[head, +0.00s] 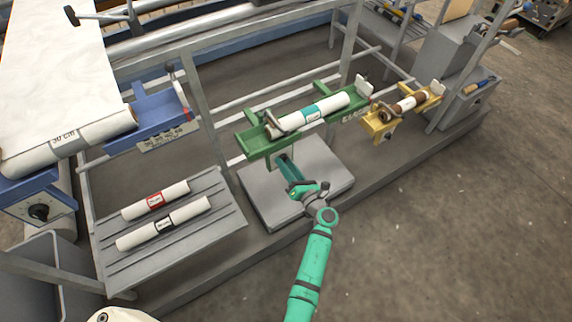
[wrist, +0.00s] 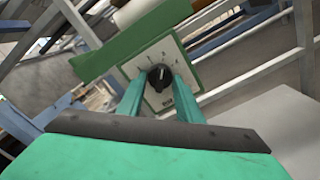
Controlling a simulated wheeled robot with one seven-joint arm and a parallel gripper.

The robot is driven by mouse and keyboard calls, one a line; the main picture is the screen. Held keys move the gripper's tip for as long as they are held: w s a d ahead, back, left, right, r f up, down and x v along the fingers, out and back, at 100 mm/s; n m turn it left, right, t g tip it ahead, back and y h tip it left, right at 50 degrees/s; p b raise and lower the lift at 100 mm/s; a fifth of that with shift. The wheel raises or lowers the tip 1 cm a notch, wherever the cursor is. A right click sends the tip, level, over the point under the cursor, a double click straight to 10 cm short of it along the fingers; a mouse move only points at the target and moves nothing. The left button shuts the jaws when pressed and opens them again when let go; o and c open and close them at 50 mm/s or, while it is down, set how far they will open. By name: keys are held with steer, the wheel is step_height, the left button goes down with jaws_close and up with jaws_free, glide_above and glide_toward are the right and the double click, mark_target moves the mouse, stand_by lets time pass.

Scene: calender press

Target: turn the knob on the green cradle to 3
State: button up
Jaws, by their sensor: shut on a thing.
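The green cradle (head: 262,143) holds a white roll (head: 335,104) with a teal label in the head view. In the wrist view, the cradle's green side (wrist: 120,48) carries a pale square dial plate (wrist: 181,64) with a black knob (wrist: 159,77). Numbers are printed around the knob; its exact setting is too small to read surely. My gripper (wrist: 160,84) has its two teal fingers on either side of the knob, shut on it. In the head view my gripper (head: 283,160) reaches up to the cradle's front left, hiding most of the dial.
A blue cradle (head: 158,114) stands to the left and a yellow cradle (head: 376,124) to the right, each with its own dial. A grey platform (head: 265,201) lies below the green cradle. A slatted rack (head: 190,235) at the lower left bears two white rolls.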

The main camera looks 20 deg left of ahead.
steer(key=shift+w, duration=0.15)
steer(key=o, duration=0.7)
steer(key=shift+d, duration=0.1)
steer(key=o, duration=0.3)
steer(key=v, duration=1)
steer(key=shift+s+d, duration=0.15)
steer(key=shift+s, duration=0.15)
steer(key=shift+d, duration=0.1)
